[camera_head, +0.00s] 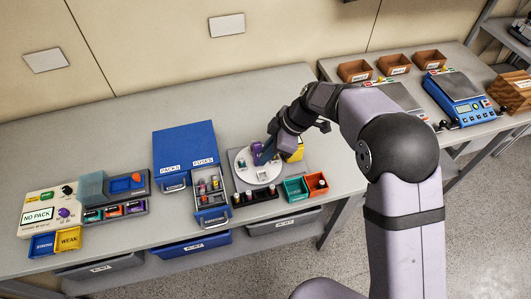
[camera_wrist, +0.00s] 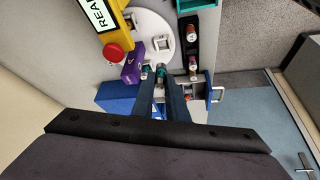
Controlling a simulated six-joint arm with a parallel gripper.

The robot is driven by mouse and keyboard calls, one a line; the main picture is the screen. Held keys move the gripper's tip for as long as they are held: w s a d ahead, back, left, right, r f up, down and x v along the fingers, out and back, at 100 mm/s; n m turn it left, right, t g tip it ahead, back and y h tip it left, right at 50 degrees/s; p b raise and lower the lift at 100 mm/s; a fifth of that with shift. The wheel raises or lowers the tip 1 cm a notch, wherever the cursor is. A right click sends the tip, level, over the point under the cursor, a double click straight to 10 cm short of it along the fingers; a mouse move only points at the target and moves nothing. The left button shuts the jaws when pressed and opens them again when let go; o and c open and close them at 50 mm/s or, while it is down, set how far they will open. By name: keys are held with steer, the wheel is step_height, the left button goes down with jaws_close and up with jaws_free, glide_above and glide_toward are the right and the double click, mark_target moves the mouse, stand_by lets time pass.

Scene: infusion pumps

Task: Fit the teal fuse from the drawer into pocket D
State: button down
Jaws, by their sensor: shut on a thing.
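My gripper (camera_wrist: 160,82) is shut on a small teal-and-metal piece, the teal fuse (camera_wrist: 160,72), seen between its fingertips in the wrist view. In the head view my gripper (camera_head: 266,156) is above the white round plate (camera_head: 245,174); the fuse is not clearly visible there. The plate (camera_wrist: 161,22) has small letter labels; I cannot read which is D. A purple block (camera_wrist: 133,62) stands at the plate's edge, close to the fingers. The fuse drawer (camera_head: 213,214) is pulled out of the blue cabinet (camera_head: 184,143) and holds several fuses.
A black rack (camera_head: 257,196) with several coloured fuses lies in front of the plate. A green bin (camera_head: 295,189) and an orange bin (camera_head: 316,185) are to its right. A yellow unit with a red button (camera_wrist: 112,53) is beside the plate. Bare bench lies behind the cabinet.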

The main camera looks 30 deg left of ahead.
steer(key=shift+f, duration=0.1)
steer(key=shift+f+b, duration=1.05)
steer(key=shift+f, duration=1.45)
steer(key=shift+b, duration=0.85)
steer(key=shift+f+b, duration=1.05)
steer(key=shift+b, duration=0.05)
stand_by(0.5)
steer(key=c, duration=2.1)
jaws_free()
steer(key=shift+r, duration=0.15)
steer(key=shift+r+p, duration=0.45)
steer(key=shift+r, duration=0.55)
